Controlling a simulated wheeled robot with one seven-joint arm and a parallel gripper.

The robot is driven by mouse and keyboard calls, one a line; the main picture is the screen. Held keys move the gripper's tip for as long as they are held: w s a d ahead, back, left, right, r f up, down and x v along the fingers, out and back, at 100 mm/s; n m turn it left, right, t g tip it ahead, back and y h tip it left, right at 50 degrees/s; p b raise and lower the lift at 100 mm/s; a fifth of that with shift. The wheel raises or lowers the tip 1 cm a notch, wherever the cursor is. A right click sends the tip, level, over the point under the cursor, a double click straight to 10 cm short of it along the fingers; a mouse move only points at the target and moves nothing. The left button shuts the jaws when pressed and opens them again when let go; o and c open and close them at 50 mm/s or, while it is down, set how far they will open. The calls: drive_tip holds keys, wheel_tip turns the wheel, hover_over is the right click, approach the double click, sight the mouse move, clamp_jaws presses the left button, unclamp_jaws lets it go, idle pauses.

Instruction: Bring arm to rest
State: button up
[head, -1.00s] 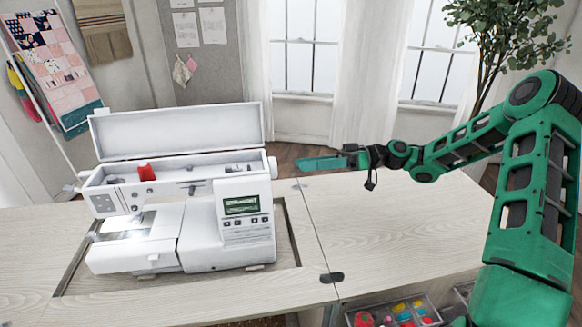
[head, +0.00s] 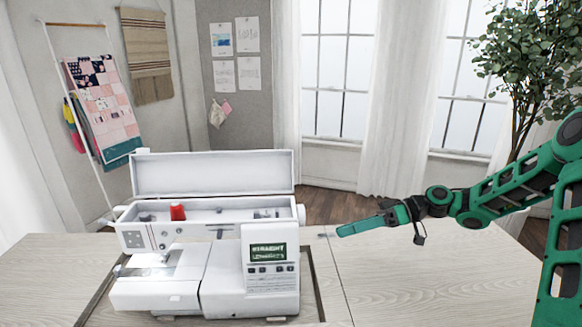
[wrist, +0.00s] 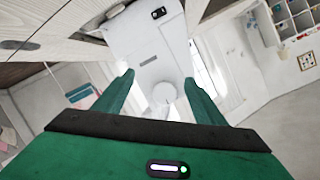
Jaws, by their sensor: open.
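My gripper (head: 358,227) is green and reaches in from the right, level with the back of the table, to the right of the sewing machine. In the wrist view its two fingers (wrist: 158,98) are spread apart, with nothing held between them. The white end of the sewing machine (wrist: 150,58) with its round handwheel shows beyond the fingers, apart from them. In the head view the white sewing machine (head: 225,262) stands upright with its lid open and a red spool (head: 178,211) in its top tray.
The wooden table (head: 430,275) right of the machine is clear. A leafy plant (head: 535,75) stands behind my arm at the right. Windows, curtains and a grey pinboard (head: 235,110) are at the back. A quilt (head: 103,105) hangs on a rack at the left.

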drive_tip(key=s+d+f+m+h, duration=0.3)
drive_tip(key=s+d+m+h, duration=0.3)
drive_tip(key=s+d+h, duration=0.4)
drive_tip(key=s+d+r+m+h, duration=0.1)
drive_tip(key=s+d+r+m, duration=0.1)
drive_tip(key=s, duration=0.6)
drive_tip(key=s+d+r+m+h, duration=0.2)
drive_tip(key=s+d+m, duration=0.3)
drive_tip(key=s, duration=0.3)
drive_tip(key=s+d+r+m+h, duration=0.1)
drive_tip(key=s+d+r+m, duration=0.1)
drive_tip(key=s, duration=0.7)
drive_tip(key=shift+d+m, duration=0.75)
drive_tip(key=shift+m, duration=0.25)
drive_tip(key=shift+w+r, duration=0.1)
drive_tip(key=shift+w+f+h, duration=0.25)
drive_tip(key=shift+w+h, duration=0.05)
drive_tip(key=shift+w, duration=0.3)
